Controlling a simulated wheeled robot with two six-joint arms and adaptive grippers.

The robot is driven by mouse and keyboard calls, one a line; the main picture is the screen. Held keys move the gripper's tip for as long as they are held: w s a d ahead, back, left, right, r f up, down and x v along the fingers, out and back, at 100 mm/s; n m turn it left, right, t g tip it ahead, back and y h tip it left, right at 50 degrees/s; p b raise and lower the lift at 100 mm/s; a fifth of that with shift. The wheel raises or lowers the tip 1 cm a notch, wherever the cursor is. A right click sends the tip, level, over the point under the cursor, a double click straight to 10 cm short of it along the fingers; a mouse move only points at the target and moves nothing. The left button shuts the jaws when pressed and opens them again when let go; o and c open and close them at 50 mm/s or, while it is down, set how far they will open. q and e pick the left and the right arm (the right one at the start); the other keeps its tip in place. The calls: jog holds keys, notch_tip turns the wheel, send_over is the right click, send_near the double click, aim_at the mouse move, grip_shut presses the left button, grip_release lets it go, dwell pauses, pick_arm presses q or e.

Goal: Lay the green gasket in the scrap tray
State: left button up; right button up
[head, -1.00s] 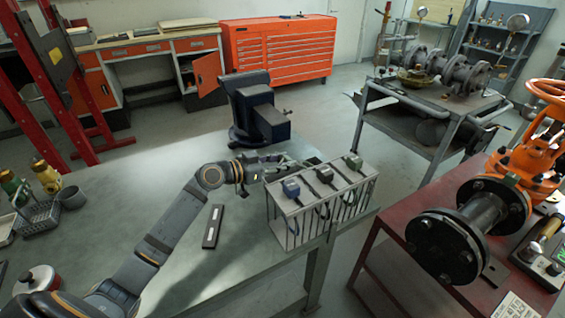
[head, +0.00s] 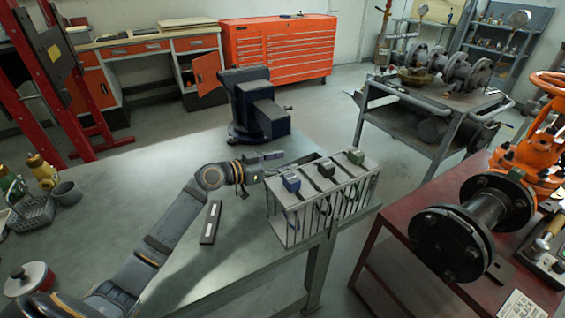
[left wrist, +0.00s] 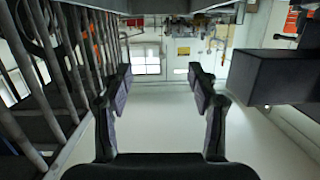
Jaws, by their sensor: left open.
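I cannot make out a green gasket for certain. A small green block (head: 356,157) sits on top of the barred rack (head: 345,182), beside a black one and a blue one, with dark loops hanging below. I cannot tell which container is the scrap tray; a pale tray edge (head: 3,222) is cut off at the far left. My left gripper (head: 274,165) is at the rack's back left end, apart from the green block. In the left wrist view, its fingers (left wrist: 160,86) are open with nothing between them, and bars stand close on the left. My right gripper is not in view.
A dark vise (head: 257,108) is behind my gripper. A dark flat bar (head: 211,222) lies on the table. The table's middle is mostly clear.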

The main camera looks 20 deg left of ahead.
pick_arm(q)
notch_tip(320, 180, up, 10)
dwell(0.4)
dwell(0.6)
